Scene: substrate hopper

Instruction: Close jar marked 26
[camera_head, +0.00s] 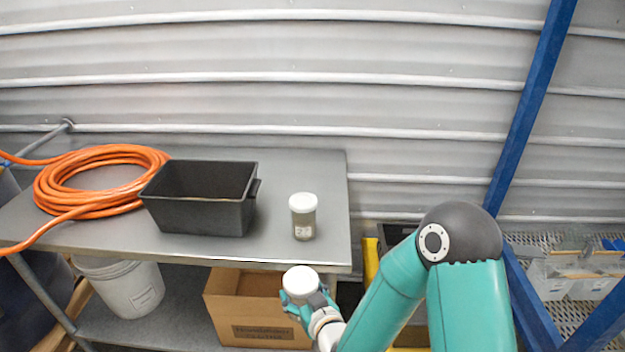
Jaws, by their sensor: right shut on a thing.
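A jar (303,222) with a greyish body, a white top and a pale label stands upright on the metal table, near its right end. The label's number is small and blurred; it looks like 26. My right gripper (305,300) is in front of the table's front edge, below the jar in the picture and apart from it. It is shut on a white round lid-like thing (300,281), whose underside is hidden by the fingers. My left gripper is out of view.
A black bin (200,213) stands left of the jar on the table (270,248). An orange hose coil (105,150) lies farther left. A cardboard box (255,310) and a white bucket (122,290) sit below. A blue post (530,110) rises at right.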

